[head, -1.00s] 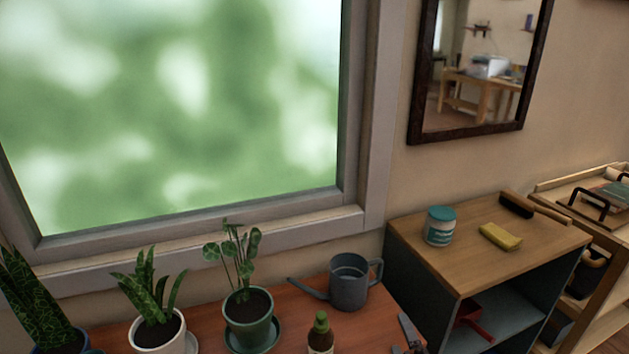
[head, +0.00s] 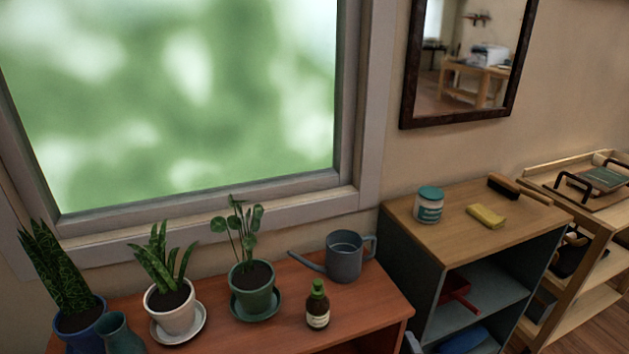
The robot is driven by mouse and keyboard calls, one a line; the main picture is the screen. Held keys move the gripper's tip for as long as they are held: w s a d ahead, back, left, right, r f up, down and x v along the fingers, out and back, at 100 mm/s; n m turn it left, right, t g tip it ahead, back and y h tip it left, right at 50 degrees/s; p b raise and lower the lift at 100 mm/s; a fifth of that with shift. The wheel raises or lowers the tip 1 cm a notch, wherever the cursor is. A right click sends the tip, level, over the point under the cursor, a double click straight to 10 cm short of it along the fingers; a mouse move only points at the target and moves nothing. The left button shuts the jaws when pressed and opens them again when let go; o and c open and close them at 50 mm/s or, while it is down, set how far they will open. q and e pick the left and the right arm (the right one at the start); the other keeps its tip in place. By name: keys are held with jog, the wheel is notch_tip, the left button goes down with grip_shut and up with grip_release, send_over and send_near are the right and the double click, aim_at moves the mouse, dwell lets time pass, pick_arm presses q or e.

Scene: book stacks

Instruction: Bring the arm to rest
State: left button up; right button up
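Only a small grey piece (head: 411,343) of what looks like my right gripper shows at the bottom edge of the head view, just beyond the right front corner of the red-brown table. The rest of it is cut off, so I cannot see whether it is open or holds anything. My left gripper is not in view.
The table (head: 270,338) holds several potted plants, a teal vase (head: 118,335), a brown bottle (head: 317,306) and a grey watering can (head: 344,260). A cabinet (head: 455,220) to the right carries a jar (head: 429,206), yellow sponge (head: 486,216) and brush (head: 515,190).

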jog(key=s+d+f+m+g+h+p, duration=0.15)
jog(key=s+f+m+g, duration=0.25)
jog(key=s+f, duration=0.6)
jog(key=s+d+f+m+g+p, duration=0.2)
jog(key=s+f+m+g+p, duration=0.15)
jog(key=s+f, duration=0.6)
pick_arm(q)
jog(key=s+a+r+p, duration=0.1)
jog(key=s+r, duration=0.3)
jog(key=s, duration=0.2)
jog(key=shift+p, duration=0.4)
pick_arm(e)
jog(key=s+f+m+g, duration=0.3)
jog(key=s+f, duration=0.2)
jog(key=s, duration=0.7)
jog(key=s+a+f+m+g, duration=0.1)
jog(key=s+f+m+g, duration=0.3)
jog(key=s, duration=0.7)
jog(key=shift+s+a+f+y, duration=0.3)
jog(key=shift+s+f+y, duration=0.05)
jog(key=shift+f, duration=0.1)
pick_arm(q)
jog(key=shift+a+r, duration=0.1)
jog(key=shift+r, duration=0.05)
